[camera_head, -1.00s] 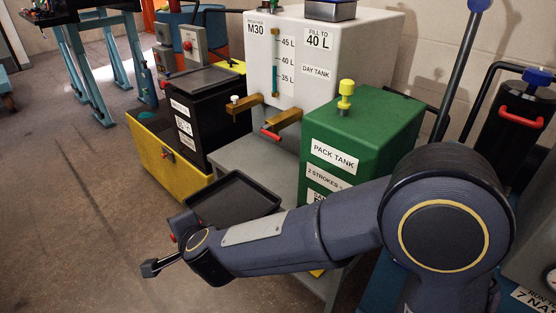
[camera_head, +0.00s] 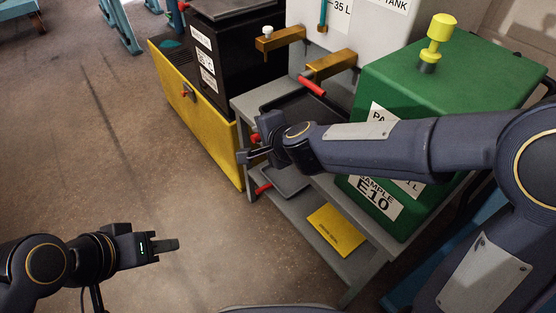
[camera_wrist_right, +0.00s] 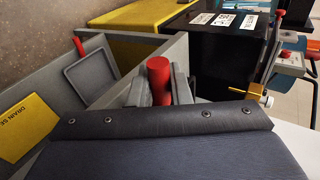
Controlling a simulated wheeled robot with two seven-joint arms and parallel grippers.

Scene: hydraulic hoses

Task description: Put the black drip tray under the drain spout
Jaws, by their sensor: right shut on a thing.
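The black drip tray (camera_head: 293,103) is at the top of the grey stand, below the brass spouts and partly behind my right arm. I cannot tell whether it rests on the stand. The right brass spout (camera_head: 331,65), with a red lever, is over the tray area. The left brass spout (camera_head: 281,38) is further left. My right gripper (camera_head: 250,154) is at the stand's left edge, shut on a red upright handle (camera_wrist_right: 159,80), apparently the tray's. Where handle meets tray is hidden. My left gripper (camera_head: 165,246) is over the floor; its finger gap cannot be seen.
A grey tray (camera_wrist_right: 90,75) with a red handle and a yellow card (camera_head: 336,229) lie on the lower shelf. The green tank (camera_head: 440,90) stands right, the black tank in a yellow bin (camera_head: 205,125) left.

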